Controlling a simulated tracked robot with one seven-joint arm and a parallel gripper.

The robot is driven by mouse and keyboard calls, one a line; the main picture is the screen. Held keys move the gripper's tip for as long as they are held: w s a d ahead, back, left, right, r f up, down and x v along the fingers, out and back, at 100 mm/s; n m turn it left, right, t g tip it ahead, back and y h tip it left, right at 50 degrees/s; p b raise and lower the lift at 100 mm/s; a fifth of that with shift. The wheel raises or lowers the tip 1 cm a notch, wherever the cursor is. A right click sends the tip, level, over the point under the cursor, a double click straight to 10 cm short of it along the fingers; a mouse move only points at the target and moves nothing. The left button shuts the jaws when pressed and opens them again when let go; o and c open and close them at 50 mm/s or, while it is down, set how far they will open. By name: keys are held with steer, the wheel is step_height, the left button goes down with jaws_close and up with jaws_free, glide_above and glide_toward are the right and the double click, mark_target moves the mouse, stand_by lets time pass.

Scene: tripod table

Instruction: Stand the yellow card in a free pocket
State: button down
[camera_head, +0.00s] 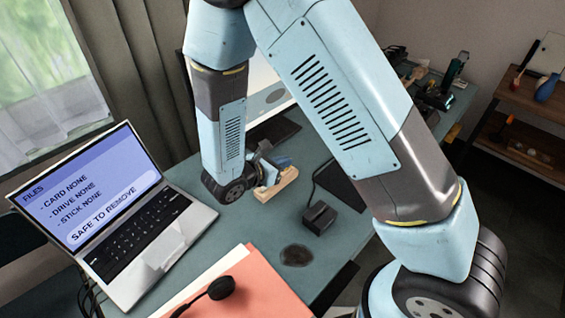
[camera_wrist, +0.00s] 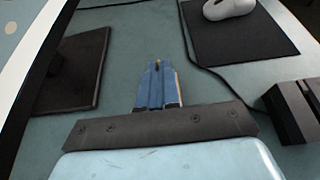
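My gripper (camera_wrist: 157,68) is over a small pale wooden block (camera_head: 278,186) on the table, and its blue fingers also show in the head view (camera_head: 283,162). In the wrist view the two fingers lie side by side with a narrow gap at their tips. A tiny tan spot shows between the tips; I cannot tell whether it is the yellow card or wood. The card cannot be made out clearly in either view. In the wrist view the fingers hide most of the block, and only a thin tan edge shows on their right. Its pockets cannot be seen.
An open laptop (camera_head: 130,212) stands at the left, its screen reading "CARD NONE" and "SAFE TO REMOVE". A black cabled box (camera_head: 319,217) sits right of the block. A monitor (camera_head: 268,92) stands behind; a headset (camera_head: 221,288) lies on an orange folder (camera_head: 262,290) in front.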

steer(key=shift+f, duration=0.75)
stand_by(0.6)
steer(key=shift+r, duration=0.55)
steer(key=shift+f, duration=0.75)
stand_by(1.3)
steer(key=c, duration=1.3)
jaws_free()
steer(key=v, duration=1.3)
steer(key=shift+s+a+r, duration=0.2)
steer(key=shift+s+r, duration=0.05)
